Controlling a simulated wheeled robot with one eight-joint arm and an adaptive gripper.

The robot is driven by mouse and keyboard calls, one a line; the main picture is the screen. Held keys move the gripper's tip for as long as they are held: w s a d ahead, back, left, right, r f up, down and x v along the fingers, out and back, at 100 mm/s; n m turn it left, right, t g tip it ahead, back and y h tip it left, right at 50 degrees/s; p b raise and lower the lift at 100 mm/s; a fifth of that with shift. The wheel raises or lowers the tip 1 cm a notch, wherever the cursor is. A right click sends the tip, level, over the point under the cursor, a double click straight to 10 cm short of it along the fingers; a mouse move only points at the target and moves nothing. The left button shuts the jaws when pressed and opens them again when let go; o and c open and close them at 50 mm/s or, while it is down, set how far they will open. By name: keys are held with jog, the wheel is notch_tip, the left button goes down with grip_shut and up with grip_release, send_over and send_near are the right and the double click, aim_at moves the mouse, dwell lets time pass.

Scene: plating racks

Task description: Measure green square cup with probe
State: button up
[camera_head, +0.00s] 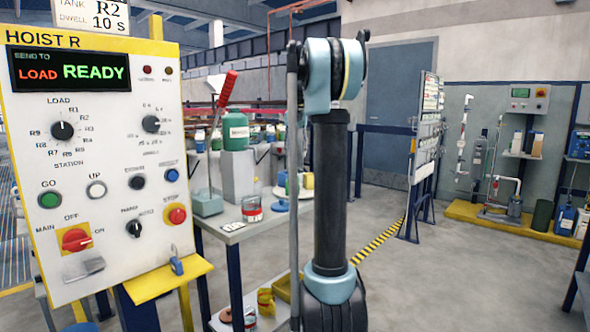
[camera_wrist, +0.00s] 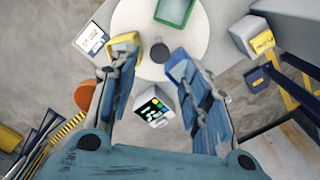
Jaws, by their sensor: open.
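A yellow square cup (camera_wrist: 122,44) is at the platform's left. A dark round piece (camera_wrist: 160,52) lies between the two cups; I cannot tell whether it is the probe. A small white meter with a lit dark display (camera_wrist: 153,108) shows between the fingers, and no contact with them is visible. My gripper (camera_wrist: 156,68) is open and empty, pointing toward the platform. Its fingers are hidden in the head view.
A grey box with a yellow label (camera_wrist: 251,38) is right of the platform. A white card (camera_wrist: 90,39) and an orange round thing (camera_wrist: 84,95) are at the left. In the head view, the hoist panel (camera_head: 100,200) stands left, and open floor lies right.

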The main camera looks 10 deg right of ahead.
notch_tip(320, 180, down, 7)
dwell(0.4)
grip_shut()
